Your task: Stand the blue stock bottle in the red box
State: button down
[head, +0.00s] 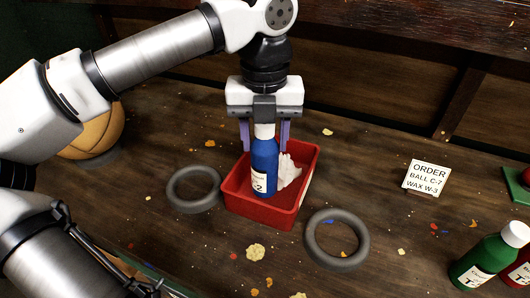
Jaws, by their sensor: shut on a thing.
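The blue stock bottle (264,166) has a white cap and a pale label low on its side. It is upright inside the outline of the red box (258,212), near the box's middle. My gripper (265,138) points down from above, with its two purple-grey fingers on either side of the bottle's upper part, shut on it. I cannot tell whether the bottle's base touches the box floor. A crumpled white thing (289,170) lies in the box, right of the bottle.
Grey rings lie left (193,189) and right (337,240) of the box. An orange ball (92,137) sits at the left behind my arm. An order card (427,178) stands at the right. A green bottle (490,258) is at the lower right. Scraps dot the bench.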

aim_at(265, 157)
jog(key=shift+f, duration=2.3)
jog(key=shift+f, duration=0.15)
jog(key=c, duration=0.7)
grip_release()
notch_tip(265, 157, up, 12)
jog(key=shift+r+b, duration=0.25)
jog(key=shift+b, duration=0.25)
